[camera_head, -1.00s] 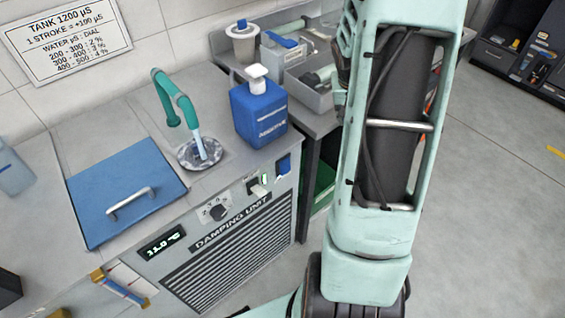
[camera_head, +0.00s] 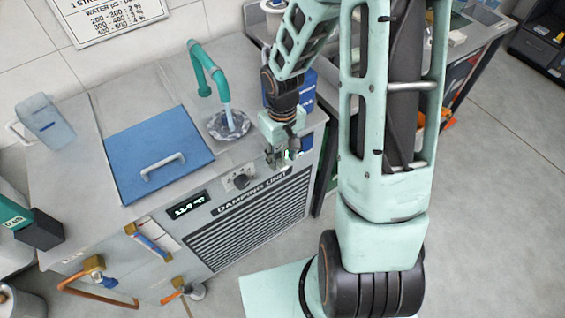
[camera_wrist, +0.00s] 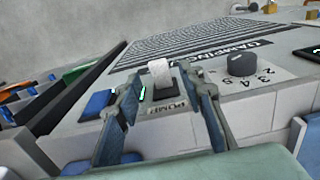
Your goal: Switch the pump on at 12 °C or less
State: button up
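The white pump switch (camera_wrist: 160,72) sits on the front panel above a label reading PUMP (camera_wrist: 166,108). A small green strip (camera_wrist: 142,93) shows beside it. I cannot tell whether the switch is on or off. My gripper (camera_wrist: 163,82) is open, its two fingers spread with the switch in view between their tips; contact is not clear. In the head view my gripper (camera_head: 284,152) is at the panel's upper right and mostly hides the switch.
A dial (camera_head: 238,179) sits left of the switch, and it also shows in the wrist view (camera_wrist: 242,64). Above are a blue lid (camera_head: 150,150), a running teal tap (camera_head: 205,72) and a partly hidden blue bottle (camera_head: 306,92).

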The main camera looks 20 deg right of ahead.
aim_at(282, 165)
jog(key=shift+f, duration=1.55)
